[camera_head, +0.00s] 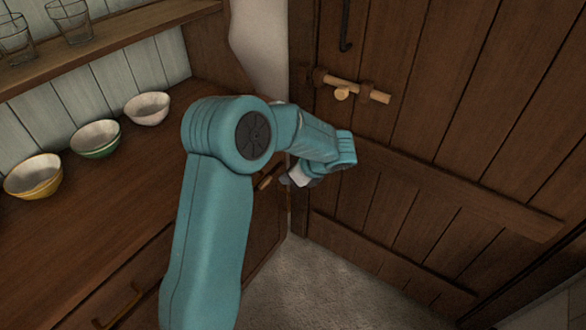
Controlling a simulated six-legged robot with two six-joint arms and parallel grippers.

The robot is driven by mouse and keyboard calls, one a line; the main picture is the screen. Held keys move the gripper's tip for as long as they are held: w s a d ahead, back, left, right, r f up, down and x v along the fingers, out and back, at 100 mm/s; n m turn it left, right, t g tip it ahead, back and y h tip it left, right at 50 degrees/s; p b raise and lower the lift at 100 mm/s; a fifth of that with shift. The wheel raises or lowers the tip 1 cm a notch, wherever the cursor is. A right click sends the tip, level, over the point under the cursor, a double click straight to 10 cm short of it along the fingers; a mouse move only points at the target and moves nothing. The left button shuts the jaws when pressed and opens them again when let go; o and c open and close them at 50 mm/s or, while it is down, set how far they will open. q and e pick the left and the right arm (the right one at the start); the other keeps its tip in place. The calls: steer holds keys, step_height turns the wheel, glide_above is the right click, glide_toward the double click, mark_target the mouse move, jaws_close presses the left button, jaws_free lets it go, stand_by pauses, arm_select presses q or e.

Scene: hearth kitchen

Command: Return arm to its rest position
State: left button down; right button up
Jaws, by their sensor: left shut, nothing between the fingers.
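My left arm, teal, comes up from the bottom of the head view, bends at a large round joint and reaches toward the wooden door. My left gripper (297,178) is at the far end, mostly hidden behind the wrist. It is shut and holds nothing. It is near the corner between the counter's end and the door. My right gripper is out of view.
The plank door (400,155) has a wooden bolt (358,90) and a dark hook (346,28). At left, a wooden counter (95,215) bears a yellow bowl (33,177), a green bowl (96,139) and a pale bowl (147,108). Glasses (70,20) stand on a shelf. Floor (325,290) is clear.

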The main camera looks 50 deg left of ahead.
arm_select(q)
steer(key=shift+a, duration=0.1)
steer(key=s+d+f+n+h+p, duration=0.1)
steer(key=s+d+f+n+h, duration=0.25)
steer(key=d+f, duration=0.6)
steer(key=s+d+f+n+h+p, duration=0.1)
steer(key=s+d+f+n+h, duration=0.15)
steer(key=d+f+h, duration=0.65)
steer(key=s+d+n+t, duration=0.1)
steer(key=s+d+n, duration=0.3)
steer(key=d, duration=0.3)
steer(key=s+d+f+n+t, duration=0.1)
steer(key=s+d+n, duration=0.4)
steer(key=d+n, duration=0.2)
steer(key=shift+s+y+p, duration=0.15)
steer(key=shift+y+p, duration=0.25)
steer(key=shift+y, duration=0.05)
steer(key=shift+d+f, duration=0.1)
